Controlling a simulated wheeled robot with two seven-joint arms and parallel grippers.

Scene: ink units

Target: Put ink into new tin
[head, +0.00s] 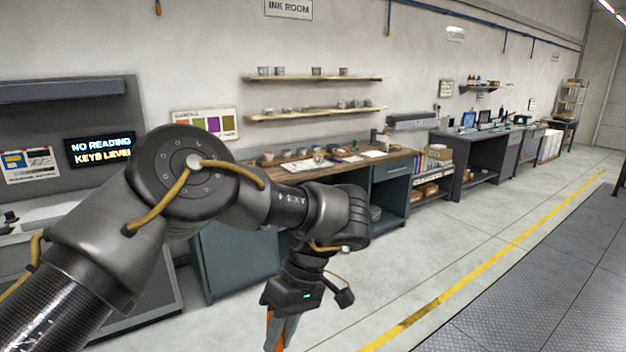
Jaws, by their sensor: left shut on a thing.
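My left arm reaches in from the left. My left gripper (283,327) points down near the bottom middle of the head view, in front of the workbench. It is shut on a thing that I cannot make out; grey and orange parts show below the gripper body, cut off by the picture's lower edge. Several small tins (317,71) stand on the upper wall shelf, and more small containers (354,104) are on the lower one. I cannot tell which is the new tin. No ink shows clearly. My right gripper is not in view.
A wooden-topped workbench (295,168) with papers and small items stands against the wall under the shelves. A display reading "NO READING" (100,150) is at the left. Further benches (478,140) run to the right. The floor beside the yellow line (470,282) is clear.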

